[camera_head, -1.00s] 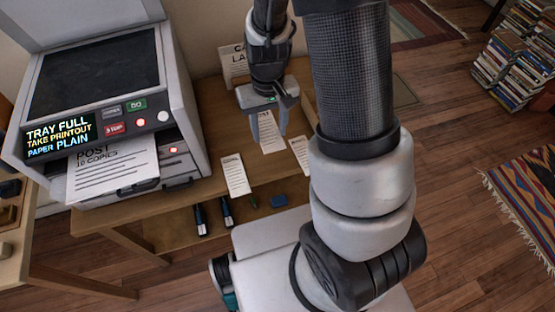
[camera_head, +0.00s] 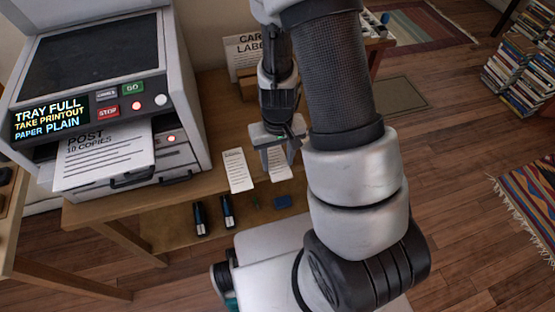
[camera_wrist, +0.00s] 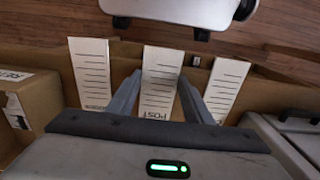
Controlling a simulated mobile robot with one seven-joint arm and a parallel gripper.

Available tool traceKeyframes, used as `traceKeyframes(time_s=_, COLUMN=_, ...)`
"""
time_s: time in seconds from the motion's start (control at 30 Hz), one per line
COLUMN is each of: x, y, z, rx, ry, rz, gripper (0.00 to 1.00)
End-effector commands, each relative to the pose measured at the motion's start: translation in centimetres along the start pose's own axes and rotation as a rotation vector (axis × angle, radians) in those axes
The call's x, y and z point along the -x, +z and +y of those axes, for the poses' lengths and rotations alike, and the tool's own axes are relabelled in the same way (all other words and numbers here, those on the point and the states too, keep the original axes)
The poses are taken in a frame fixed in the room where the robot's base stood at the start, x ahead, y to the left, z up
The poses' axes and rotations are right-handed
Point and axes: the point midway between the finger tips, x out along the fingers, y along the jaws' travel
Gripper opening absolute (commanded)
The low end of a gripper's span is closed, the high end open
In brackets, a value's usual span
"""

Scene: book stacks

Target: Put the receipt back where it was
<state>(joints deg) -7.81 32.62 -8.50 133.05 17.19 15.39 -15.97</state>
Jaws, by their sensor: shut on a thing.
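My gripper (camera_head: 279,166) is over the near part of the wooden table, shut on a narrow white paper slip (camera_head: 280,173). In the wrist view the slip (camera_wrist: 160,62) lies between the two fingers and its end reads POST; I cannot tell from the print whether it is the receipt. A second white slip (camera_head: 237,171) lies to its left at the table's near edge; it is the right slip (camera_wrist: 227,85) in the wrist view. A third slip (camera_wrist: 91,72) shows at left in the wrist view; my arm hides it in the head view. The held slip's height above the table is unclear.
A copier (camera_head: 100,90) stands at left; its display reads TRAY FULL, TAKE PRINTOUT, and a POST, 10 COPIES sheet (camera_head: 104,158) sticks out. A sign (camera_head: 243,58) stands behind. The lower shelf (camera_head: 180,225) holds dark bottles (camera_head: 200,219) and a blue item (camera_head: 283,202).

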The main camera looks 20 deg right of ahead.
Motion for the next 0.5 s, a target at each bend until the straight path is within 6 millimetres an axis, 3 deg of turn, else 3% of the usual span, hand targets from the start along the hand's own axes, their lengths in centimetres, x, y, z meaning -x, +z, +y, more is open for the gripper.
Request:
traceKeyframes(time_s=0.33, x=-0.42, y=-0.06, z=0.0, rx=0.001, ry=0.0, rz=0.001, gripper=0.22)
traceKeyframes(time_s=0.37, x=-0.23, y=-0.07, z=-0.01, rx=0.001, ry=0.0, rz=0.002, gripper=0.51)
traceKeyframes(time_s=0.43, x=-0.21, y=-0.06, z=-0.01, rx=0.001, ry=0.0, rz=0.002, gripper=0.63)
traceKeyframes(time_s=0.5, x=-0.21, y=-0.06, z=-0.01, rx=0.001, ry=0.0, rz=0.001, gripper=0.65)
